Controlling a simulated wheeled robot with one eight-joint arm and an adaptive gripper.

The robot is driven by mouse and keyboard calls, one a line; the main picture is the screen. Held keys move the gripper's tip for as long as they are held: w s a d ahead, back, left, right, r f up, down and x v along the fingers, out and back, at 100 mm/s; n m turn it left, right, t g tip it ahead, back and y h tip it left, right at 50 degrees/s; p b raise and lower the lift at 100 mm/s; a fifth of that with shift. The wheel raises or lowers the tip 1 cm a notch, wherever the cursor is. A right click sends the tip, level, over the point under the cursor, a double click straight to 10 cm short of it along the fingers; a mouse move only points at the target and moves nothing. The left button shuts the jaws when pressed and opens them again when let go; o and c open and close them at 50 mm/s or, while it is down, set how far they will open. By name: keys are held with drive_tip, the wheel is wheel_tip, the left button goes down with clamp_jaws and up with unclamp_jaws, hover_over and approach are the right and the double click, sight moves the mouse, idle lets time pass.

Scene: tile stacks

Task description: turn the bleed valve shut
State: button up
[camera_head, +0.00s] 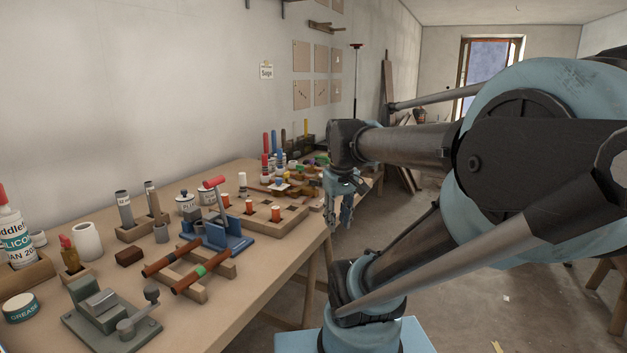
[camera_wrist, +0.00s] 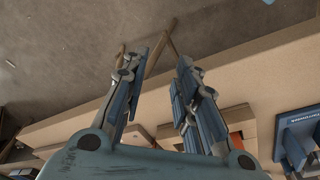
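I cannot tell for certain which item is the bleed valve. A copper-brown pipe with a green band (camera_head: 201,271) lies across a wooden rack on the table, beside a second brown pipe (camera_head: 172,257). A blue stand with a red-ended lever (camera_head: 226,238) stands just behind them. My gripper (camera_head: 347,222) hangs pointing down off the table's right edge, apart from all of these. In the wrist view my gripper (camera_wrist: 157,75) has its fingers spread with nothing between them, over the floor and the table edge.
The table (camera_head: 270,270) runs along the left wall. A grey clamp-like fixture (camera_head: 92,305) with a lever sits at its near end, close to a grease tin (camera_head: 20,307). A wooden tray with orange pieces (camera_head: 262,222) lies near the right edge. Open floor lies right of the table.

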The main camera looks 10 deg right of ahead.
drive_tip(key=w+a+r+n, duration=0.1)
drive_tip(key=w+r+n, duration=0.3)
drive_tip(key=w+r, duration=0.95)
drive_tip(key=n+g, duration=0.2)
drive_tip(key=n, duration=0.2)
approach(314, 182)
wheel_tip(314, 182, down, 8)
drive_tip(key=shift+w+f, duration=0.1)
clamp_jaws()
